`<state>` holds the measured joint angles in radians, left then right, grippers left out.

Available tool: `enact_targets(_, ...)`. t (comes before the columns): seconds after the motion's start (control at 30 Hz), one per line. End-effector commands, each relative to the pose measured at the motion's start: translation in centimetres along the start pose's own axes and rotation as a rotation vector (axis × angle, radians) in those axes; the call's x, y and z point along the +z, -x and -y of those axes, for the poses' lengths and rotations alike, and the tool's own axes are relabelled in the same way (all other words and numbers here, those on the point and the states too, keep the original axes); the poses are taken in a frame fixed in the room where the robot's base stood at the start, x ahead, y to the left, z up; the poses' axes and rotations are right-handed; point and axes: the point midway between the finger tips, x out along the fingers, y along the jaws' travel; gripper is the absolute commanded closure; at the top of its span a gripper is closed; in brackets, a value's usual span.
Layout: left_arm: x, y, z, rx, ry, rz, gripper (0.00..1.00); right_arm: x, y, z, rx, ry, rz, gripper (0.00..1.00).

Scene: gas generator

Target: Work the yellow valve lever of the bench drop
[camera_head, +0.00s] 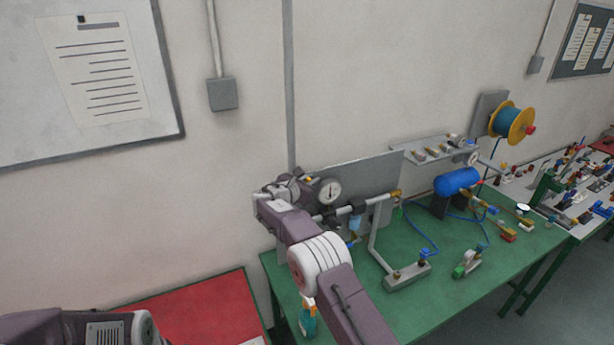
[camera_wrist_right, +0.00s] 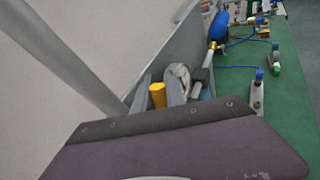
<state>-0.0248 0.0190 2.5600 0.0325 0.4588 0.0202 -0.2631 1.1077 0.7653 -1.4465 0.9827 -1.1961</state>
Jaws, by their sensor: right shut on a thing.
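The yellow valve lever (camera_head: 308,179) shows as a small yellow bit beside the round pressure gauge (camera_head: 330,190), near the vertical grey pipe (camera_head: 289,90). My right gripper (camera_head: 300,184) reaches up to it from below, and its wrist covers most of the valve. In the right wrist view the yellow lever (camera_wrist_right: 157,95) stands up between the grey fingers, which are closed on it. The valve body and the lever's lower part are hidden by my gripper. My left arm shows at the bottom left, but its gripper is out of view.
A green bench (camera_head: 465,280) carries a blue tank (camera_head: 457,181), hoses and fittings. A grey back panel (camera_head: 375,180) stands close behind my right gripper. A spray bottle (camera_head: 308,320) stands below my right arm. A red-topped table (camera_head: 205,310) is at left.

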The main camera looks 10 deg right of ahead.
Motion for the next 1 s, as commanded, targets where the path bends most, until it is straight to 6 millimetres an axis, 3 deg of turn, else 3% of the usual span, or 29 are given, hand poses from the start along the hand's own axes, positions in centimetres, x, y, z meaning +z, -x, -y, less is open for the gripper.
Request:
enact_targets(0.1,-0.2,1.6,0.0,0.0,0.0,0.0,0.64,0.3,-0.6,0.4,-0.002,-0.045,-0.068,1.0)
enact_targets(0.4,-0.4,3.6,-0.1,0.0,0.0,0.0,0.64,-0.5,-1.7,1.1,-0.001,-0.131,-0.198,1.0)
enact_targets(1.0,-0.4,4.2,-0.1,0.0,0.0,0.0,0.64,-1.2,-2.1,1.4,-0.001,-0.164,-0.248,1.0)
